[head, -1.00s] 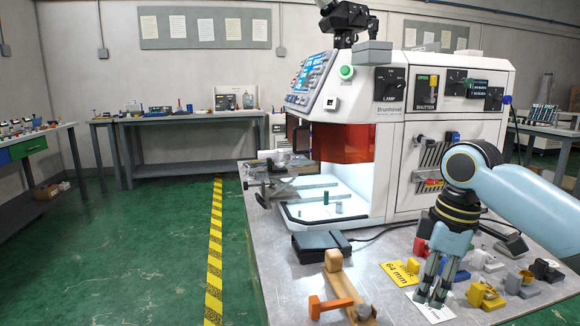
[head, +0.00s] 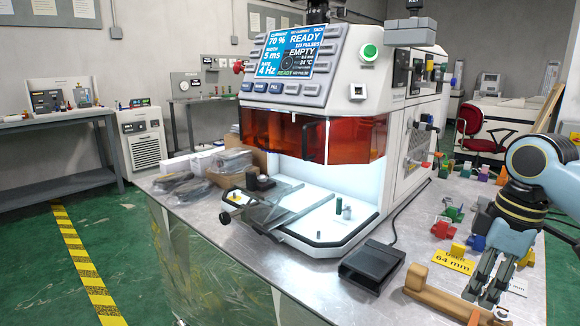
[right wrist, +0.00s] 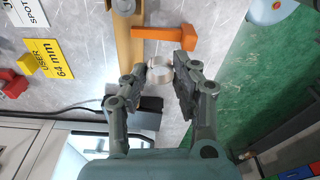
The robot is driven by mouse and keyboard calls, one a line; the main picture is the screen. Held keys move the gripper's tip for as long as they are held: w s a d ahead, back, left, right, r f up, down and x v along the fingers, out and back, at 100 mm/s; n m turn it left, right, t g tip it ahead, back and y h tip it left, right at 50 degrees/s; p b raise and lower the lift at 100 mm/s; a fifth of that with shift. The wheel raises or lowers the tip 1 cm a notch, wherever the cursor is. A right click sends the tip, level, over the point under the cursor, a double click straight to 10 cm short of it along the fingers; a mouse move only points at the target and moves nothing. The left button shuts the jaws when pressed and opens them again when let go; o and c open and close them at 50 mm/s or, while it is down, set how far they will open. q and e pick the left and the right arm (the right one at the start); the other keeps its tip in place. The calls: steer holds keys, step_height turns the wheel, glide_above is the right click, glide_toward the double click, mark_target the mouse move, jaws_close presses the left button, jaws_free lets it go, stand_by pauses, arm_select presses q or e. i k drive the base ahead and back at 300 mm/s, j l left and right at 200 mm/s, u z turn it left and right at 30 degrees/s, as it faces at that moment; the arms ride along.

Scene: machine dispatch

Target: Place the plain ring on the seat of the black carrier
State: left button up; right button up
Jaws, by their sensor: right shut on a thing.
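The plain ring (right wrist: 160,70) is a pale, smooth band between the fingertips of my right gripper (right wrist: 164,78) in the right wrist view. In the head view my right gripper (head: 482,294) points down low at the right, beside the wooden bar, and its tips hide most of the ring. A small dark block with a round top (head: 259,181), on the left of the machine's open tray, looks like the black carrier; its seat is too small to make out. My left gripper is out of view.
The wooden bar (head: 436,299) with an orange clamp (right wrist: 165,33) lies close to my right gripper. A black pedal box (head: 371,264) sits before the machine (head: 338,100). Yellow labels (head: 453,262) and several coloured parts lie to the right. The machine's orange shield (head: 355,140) overhangs its lit tray.

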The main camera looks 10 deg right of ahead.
mark_target(262, 178)
steer(key=i+j+z, duration=0.4)
steer(key=j, duration=0.25)
steer(key=i+j+z, duration=0.2)
steer(key=j, duration=0.15)
steer(key=i+j+z, duration=0.2)
steer(key=j, duration=0.2)
steer(key=i+j+z, duration=0.2)
steer(key=j, duration=0.2)
steer(key=j+z, duration=0.2)
steer(key=j, duration=0.2)
steer(key=j+z, duration=0.2)
steer(key=j, duration=0.25)
steer(key=i, duration=0.05)
